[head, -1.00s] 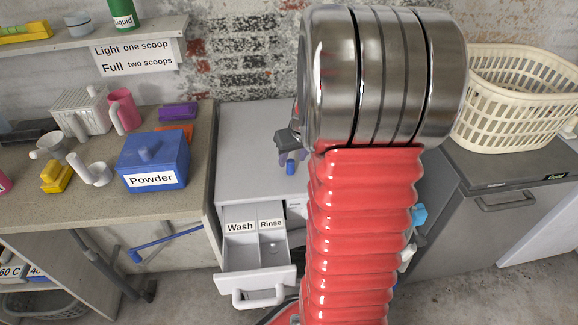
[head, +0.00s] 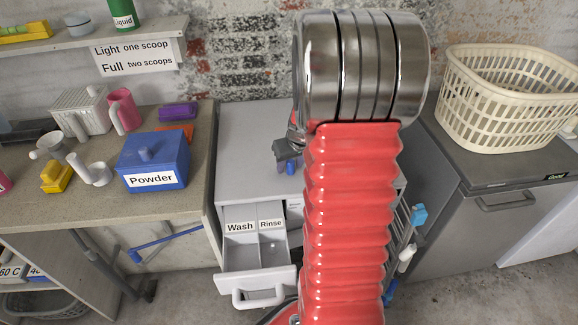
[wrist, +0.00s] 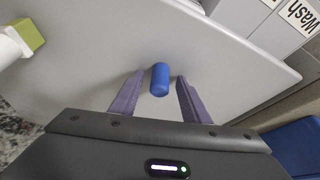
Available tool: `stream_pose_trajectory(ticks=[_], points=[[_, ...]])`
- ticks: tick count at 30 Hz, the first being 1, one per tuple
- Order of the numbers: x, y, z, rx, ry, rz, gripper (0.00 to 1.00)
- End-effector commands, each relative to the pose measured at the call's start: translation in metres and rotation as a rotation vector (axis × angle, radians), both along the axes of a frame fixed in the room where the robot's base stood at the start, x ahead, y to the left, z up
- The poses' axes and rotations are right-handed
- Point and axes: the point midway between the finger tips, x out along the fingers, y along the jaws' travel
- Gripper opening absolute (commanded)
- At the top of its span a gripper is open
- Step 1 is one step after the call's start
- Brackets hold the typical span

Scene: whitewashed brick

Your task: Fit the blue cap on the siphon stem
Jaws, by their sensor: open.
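The small blue cap (wrist: 160,80) lies on the light grey top of the washing machine. I cannot tell whether the fingertips are level with the cap. A small pale upright piece, perhaps the siphon stem (head: 271,246), is in the Rinse compartment of the open drawer.
The drawer (head: 255,281) stands open below the top, with Wash and Rinse compartments. A blue Powder box (head: 152,162) is on the left counter, and a cream basket (head: 505,105) stands at right. A white and green object (wrist: 20,40) is near the top's edge.

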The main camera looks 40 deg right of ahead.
Motion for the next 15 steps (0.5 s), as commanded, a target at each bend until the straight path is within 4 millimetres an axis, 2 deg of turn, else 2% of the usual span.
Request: stream_pose_trajectory(ticks=[2, 15], points=[[0.0, 0.0, 0.0001, 0.0, 0.0, 0.0, 0.42], [-0.0001, 0.0002, 0.0001, 0.0, 0.0, 0.0, 0.11]])
